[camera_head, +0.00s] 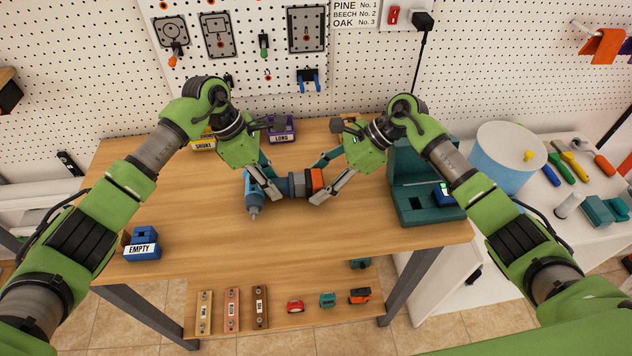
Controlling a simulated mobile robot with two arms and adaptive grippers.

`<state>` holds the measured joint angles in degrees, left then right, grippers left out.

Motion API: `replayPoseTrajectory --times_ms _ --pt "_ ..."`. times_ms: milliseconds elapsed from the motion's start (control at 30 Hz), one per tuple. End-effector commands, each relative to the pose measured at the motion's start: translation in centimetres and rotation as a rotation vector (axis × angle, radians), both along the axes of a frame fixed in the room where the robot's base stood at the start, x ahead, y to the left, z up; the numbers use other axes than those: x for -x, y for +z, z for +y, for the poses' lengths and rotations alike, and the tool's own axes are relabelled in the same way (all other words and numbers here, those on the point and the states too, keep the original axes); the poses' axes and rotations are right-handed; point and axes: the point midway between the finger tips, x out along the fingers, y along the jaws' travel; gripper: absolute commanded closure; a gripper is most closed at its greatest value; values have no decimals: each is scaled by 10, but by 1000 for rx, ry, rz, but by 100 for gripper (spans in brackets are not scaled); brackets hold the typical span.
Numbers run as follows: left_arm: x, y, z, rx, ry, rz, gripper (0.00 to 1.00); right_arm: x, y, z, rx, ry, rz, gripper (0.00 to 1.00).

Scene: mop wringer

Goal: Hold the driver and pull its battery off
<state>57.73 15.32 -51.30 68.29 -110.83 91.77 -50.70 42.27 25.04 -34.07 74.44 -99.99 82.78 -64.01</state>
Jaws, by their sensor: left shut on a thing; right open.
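The driver (253,202) lies on the wooden table (200,210), a blue tool with a dark grip that points right. Its battery (316,179) is an orange and dark block at the right end of the grip and looks joined to it. My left gripper (263,184) is shut on the driver near its blue body and partly hides it. My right gripper (317,183) is open, with one finger behind the battery and one in front. I cannot tell whether the fingers touch it.
A blue holder marked EMPTY (142,250) stands at the table's front left. Purple LONG (282,132) and yellow SHORT (203,143) boxes stand at the back. The front middle of the table is clear.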

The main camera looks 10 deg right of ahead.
Motion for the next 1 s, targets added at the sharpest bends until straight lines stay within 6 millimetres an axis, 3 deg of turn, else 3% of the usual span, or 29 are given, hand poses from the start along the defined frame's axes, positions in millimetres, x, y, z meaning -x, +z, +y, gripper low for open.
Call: replayPoseTrajectory --times_ms 100,233,267,1000 --pt "0 0 0 0 1 0 100 0 0 0 0 0 0 47" --pt "0 0 0 0 1 1 100 0 0 0 0 1 1 78" --pt "0 0 0 0 1 1 100 0 0 0 0 0 0 80" --pt "0 -1 1 -1 0 2 100 0 0 -14 1 -1 -1 80"
